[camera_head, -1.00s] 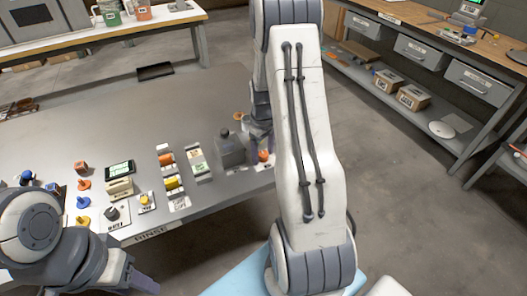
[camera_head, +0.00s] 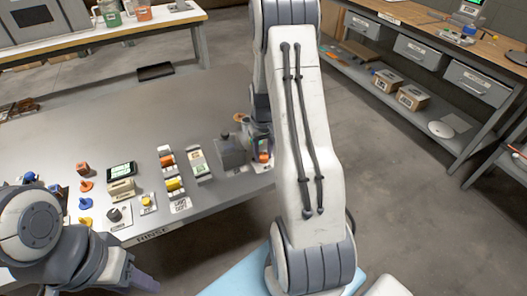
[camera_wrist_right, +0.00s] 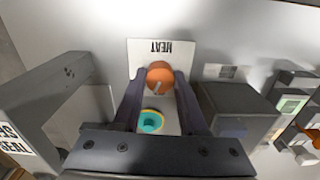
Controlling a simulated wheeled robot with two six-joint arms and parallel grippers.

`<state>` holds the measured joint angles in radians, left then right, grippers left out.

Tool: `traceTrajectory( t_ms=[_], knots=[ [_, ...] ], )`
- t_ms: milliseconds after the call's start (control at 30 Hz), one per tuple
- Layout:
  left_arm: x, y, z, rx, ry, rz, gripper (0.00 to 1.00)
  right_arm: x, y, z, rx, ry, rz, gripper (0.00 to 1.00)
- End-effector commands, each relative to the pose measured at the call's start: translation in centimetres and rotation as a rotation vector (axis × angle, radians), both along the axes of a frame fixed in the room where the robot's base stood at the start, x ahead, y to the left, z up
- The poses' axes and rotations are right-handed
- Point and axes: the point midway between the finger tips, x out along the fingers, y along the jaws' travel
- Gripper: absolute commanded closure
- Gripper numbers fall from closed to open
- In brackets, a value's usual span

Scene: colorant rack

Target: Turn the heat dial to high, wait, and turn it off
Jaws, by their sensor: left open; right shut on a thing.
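The heat dial is an orange round knob (camera_wrist_right: 160,77) with a pale pointer line, mounted by a white plate marked HEAT (camera_wrist_right: 165,48), whose lettering appears inverted in the right wrist view. My right gripper (camera_wrist_right: 156,83) has its two dark fingers on either side of the knob and is shut on it. In the head view the orange knob (camera_head: 264,158) shows just below my right gripper (camera_head: 259,146) at the table's right end. The setting it points to cannot be read. My left gripper (camera_head: 143,282) is open and empty near the lower left, away from the dial.
A teal disc with a yellow rim (camera_wrist_right: 151,121) sits between my fingers' bases in the wrist view. Grey boxes flank the dial, one at right (camera_wrist_right: 240,112). Switches and knobs line the grey table's (camera_head: 150,115) front edge. The table's middle is clear.

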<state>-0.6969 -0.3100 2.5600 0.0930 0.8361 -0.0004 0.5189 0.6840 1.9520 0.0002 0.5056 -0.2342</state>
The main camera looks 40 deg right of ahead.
Motion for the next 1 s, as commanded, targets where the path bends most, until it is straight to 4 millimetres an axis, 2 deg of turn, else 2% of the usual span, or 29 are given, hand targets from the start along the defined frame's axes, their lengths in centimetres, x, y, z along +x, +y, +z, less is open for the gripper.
traceTrajectory(
  t_ms=[500,733,1000],
  knots=[
    [0.0,0.0,1.5,0.000,0.000,0.000,0.50,0.0,0.0,0.2,0.000,0.001,-0.460,1.00],
    [0.0,0.0,1.7,0.000,0.000,0.000,0.50,0.0,-0.1,0.1,0.000,0.000,-0.595,1.00],
    [0.0,0.0,1.9,0.000,0.000,0.000,0.50,0.0,-0.1,0.1,0.000,-0.001,-0.672,1.00]
  ],
)
